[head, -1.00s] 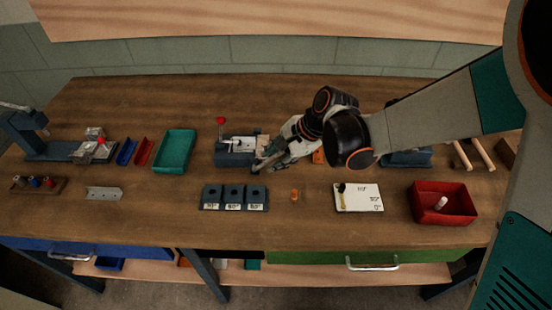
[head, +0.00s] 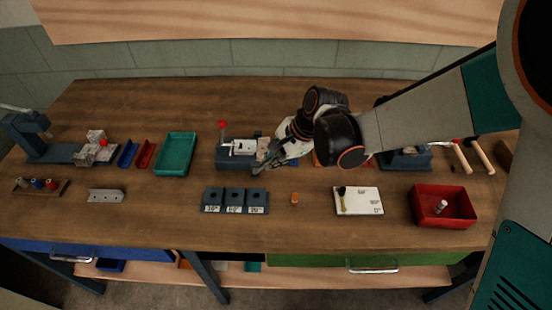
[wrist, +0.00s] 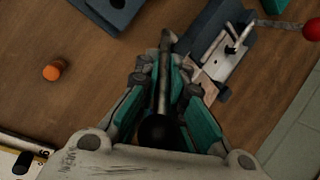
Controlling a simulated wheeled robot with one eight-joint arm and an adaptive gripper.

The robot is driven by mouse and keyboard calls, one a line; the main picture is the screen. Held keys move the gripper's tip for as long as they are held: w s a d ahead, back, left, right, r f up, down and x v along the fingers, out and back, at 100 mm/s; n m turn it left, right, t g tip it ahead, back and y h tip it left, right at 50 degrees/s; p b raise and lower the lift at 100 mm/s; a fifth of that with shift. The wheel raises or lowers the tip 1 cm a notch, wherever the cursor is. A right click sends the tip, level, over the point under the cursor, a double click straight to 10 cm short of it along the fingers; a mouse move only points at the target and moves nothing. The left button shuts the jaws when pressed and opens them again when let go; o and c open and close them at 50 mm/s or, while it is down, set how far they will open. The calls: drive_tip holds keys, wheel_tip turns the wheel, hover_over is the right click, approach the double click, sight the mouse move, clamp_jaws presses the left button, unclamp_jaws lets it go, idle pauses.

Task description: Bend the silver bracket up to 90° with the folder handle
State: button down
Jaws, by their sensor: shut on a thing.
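The folder (head: 229,162) is a dark blue-grey bench tool at the back middle of the bench, with a red-knobbed lever on its left. The silver bracket (head: 243,147) lies on it as a pale metal plate, and it also shows in the wrist view (wrist: 222,58). My gripper (head: 264,154) is at the folder's right side. The bracket's bend angle cannot be read; my gripper partly hides that side.
Three dark blocks with labels (head: 235,200) stand in front of the folder. A teal tray (head: 176,153) is to its left. An orange piece (head: 294,198), a white card (head: 358,200) and a red bin (head: 443,206) lie to the right. Bare bench lies behind the folder.

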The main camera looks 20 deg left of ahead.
drive_tip(key=s+a+r+t+h+p, duration=0.2)
drive_tip(key=a+h, duration=0.5)
drive_tip(key=a, duration=0.1)
drive_tip(key=shift+a+r+n+h, duration=0.15)
drive_tip(key=shift+r+n+h, duration=0.05)
drive_tip(key=shift+n+h, duration=0.1)
idle(0.4)
idle(0.3)
idle(0.8)
drive_tip(key=c, duration=1.7)
unclamp_jaws()
drive_tip(key=shift+f, duration=0.1)
drive_tip(key=v, duration=1.2)
drive_tip(key=shift+a, duration=0.15)
